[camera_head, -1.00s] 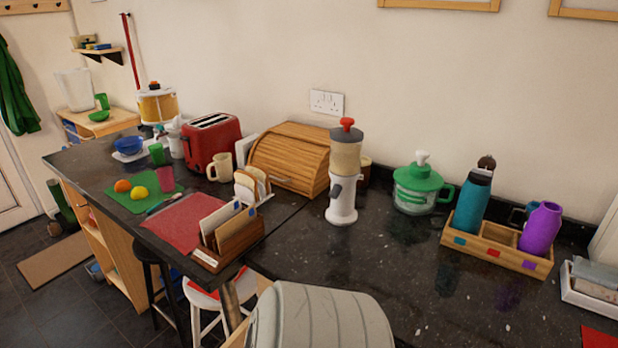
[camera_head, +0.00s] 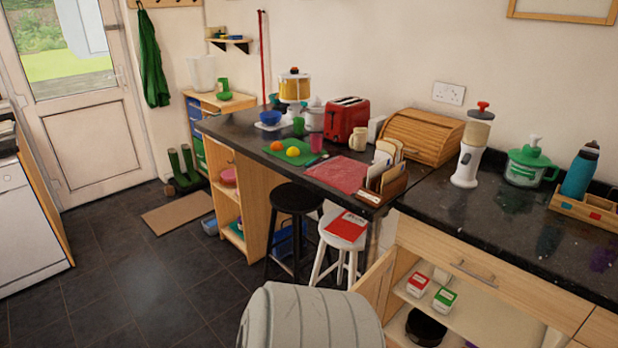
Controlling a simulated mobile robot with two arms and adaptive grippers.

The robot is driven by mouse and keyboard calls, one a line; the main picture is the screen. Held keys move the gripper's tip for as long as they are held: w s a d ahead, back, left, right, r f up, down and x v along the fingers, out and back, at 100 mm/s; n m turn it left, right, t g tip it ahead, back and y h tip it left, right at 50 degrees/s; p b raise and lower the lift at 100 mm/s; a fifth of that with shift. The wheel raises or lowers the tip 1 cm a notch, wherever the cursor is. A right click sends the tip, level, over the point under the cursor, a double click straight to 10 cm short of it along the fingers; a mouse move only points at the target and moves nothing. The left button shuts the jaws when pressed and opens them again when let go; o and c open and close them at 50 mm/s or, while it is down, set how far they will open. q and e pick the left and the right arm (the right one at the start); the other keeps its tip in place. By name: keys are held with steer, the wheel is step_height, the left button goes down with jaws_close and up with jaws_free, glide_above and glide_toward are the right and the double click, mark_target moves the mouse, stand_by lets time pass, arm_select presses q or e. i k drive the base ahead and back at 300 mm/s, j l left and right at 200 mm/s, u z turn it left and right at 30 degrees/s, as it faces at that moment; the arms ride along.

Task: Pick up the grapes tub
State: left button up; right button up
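I cannot make out a grapes tub anywhere in the head view. Neither of my grippers is in view. A rounded grey part of my own body fills the bottom centre and hides the floor behind it. An open cupboard (camera_head: 462,312) under the right counter shows a red and white box (camera_head: 418,284), a green and white box (camera_head: 444,300) and a dark pot (camera_head: 426,326). None of these reads as a grapes tub.
The dark counter (camera_head: 480,224) carries a red toaster (camera_head: 346,120), a wooden bread bin (camera_head: 424,136) and a letter rack (camera_head: 382,186). A black stool (camera_head: 296,198) and a white stool (camera_head: 346,228) stand before it. The floor (camera_head: 130,270) at left is clear.

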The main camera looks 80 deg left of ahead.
mark_target(417, 285)
steer(key=k+j+u, duration=0.25)
steer(key=k+j, duration=0.15)
steer(key=j, duration=0.25)
steer(key=k+j+u, duration=0.15)
steer(key=j, duration=0.2)
steer(key=k+j+u, duration=0.15)
steer(key=j, duration=0.2)
steer(key=k+j+u, duration=0.1)
steer(key=j, duration=0.3)
steer(key=i+j, duration=0.1)
steer(key=j, duration=0.3)
steer(key=i+j+u, duration=0.15)
steer(key=j, duration=0.3)
steer(key=k, duration=0.05)
